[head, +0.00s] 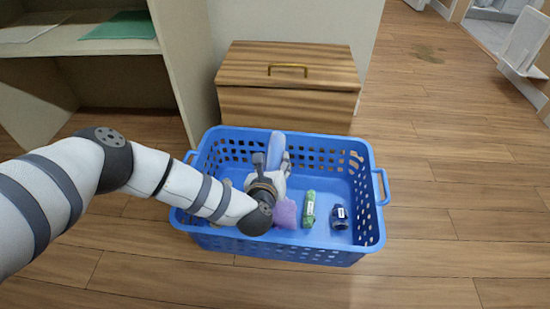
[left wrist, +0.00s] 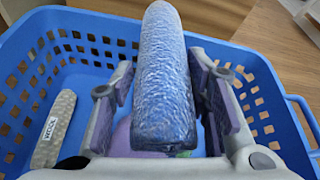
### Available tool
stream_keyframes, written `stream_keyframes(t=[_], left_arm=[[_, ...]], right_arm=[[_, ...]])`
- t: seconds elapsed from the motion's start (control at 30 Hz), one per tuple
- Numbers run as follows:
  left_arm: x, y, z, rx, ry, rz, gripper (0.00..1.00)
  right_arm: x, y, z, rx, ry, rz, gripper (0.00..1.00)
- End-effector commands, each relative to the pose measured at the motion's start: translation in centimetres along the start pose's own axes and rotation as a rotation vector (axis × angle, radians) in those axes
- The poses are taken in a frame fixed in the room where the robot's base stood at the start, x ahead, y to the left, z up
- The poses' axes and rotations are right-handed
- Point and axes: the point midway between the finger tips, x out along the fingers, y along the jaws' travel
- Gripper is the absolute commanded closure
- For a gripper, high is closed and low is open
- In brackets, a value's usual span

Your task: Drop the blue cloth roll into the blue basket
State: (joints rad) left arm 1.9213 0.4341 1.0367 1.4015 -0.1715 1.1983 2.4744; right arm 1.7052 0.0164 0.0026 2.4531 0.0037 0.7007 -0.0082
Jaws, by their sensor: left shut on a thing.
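The blue cloth roll (head: 276,146) is in my left gripper (head: 273,160), over the inside of the blue basket (head: 300,252). In the left wrist view the roll (left wrist: 165,75) lies lengthwise between the two fingers (left wrist: 165,90), which are shut on it. The basket (left wrist: 262,85) shows below and around the gripper in that view. The gap between roll and basket floor is hard to judge. My right gripper is not in view.
In the basket lie a purple cloth (head: 286,213), a green roll (head: 308,208), a dark blue roll (head: 340,217) and a beige labelled roll (left wrist: 53,130). A wooden chest (head: 290,100) stands behind. A shelf unit (head: 182,65) is at left. The floor at right is clear.

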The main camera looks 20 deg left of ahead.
Motion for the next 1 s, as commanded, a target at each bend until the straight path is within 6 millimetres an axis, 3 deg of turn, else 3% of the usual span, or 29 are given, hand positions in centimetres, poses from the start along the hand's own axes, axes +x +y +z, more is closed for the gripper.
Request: stream_keyframes(t=[0.23,0.27,0.33,0.37,0.73,1.0], left_arm=[[0.1,0.0,-0.1,-0.001,-0.003,-0.001,0.85],[0.1,0.0,-0.1,-0.001,-0.003,-0.001,0.53],[0.1,0.0,-0.1,-0.001,-0.003,-0.001,0.37],[0.1,0.0,-0.1,-0.001,-0.003,-0.001,0.34],[-0.7,0.0,-0.2,-0.001,0.0,-0.002,0.34],[-7.7,0.0,-0.3,-0.002,0.002,-0.003,0.34]], right_arm=[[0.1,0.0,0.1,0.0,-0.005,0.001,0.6],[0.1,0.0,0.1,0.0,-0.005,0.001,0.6],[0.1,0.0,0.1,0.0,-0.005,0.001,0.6],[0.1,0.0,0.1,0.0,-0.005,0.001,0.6],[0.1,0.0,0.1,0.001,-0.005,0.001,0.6],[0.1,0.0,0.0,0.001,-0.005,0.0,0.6]])
